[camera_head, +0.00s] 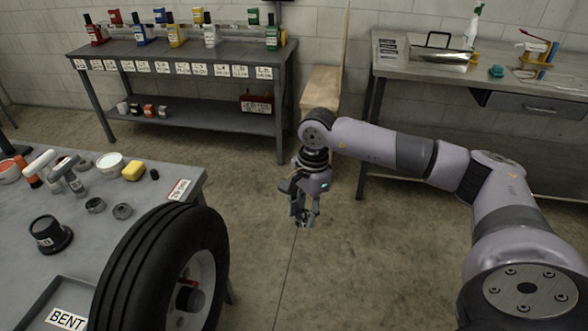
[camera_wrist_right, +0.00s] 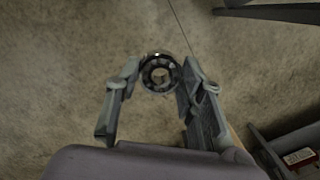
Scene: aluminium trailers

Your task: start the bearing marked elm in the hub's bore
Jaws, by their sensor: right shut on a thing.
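My right gripper (camera_head: 303,216) hangs over open floor, to the right of the wheel, pointing down. It is shut on a ring-shaped metal bearing (camera_wrist_right: 160,72), which sits between the fingertips in the right wrist view. No mark can be read on the bearing. The wheel (camera_head: 150,265) with a black tyre stands at the front edge of the left bench. Its pale rim (camera_head: 203,275) faces right, with a dark and red hub part (camera_head: 187,296) at its middle. The bore cannot be made out. Bearing and hub are well apart. My left gripper is not in view.
A bottle-laden bench (camera_head: 180,57) and a metal workbench (camera_head: 430,62) stand behind. Floor around my right gripper is clear.

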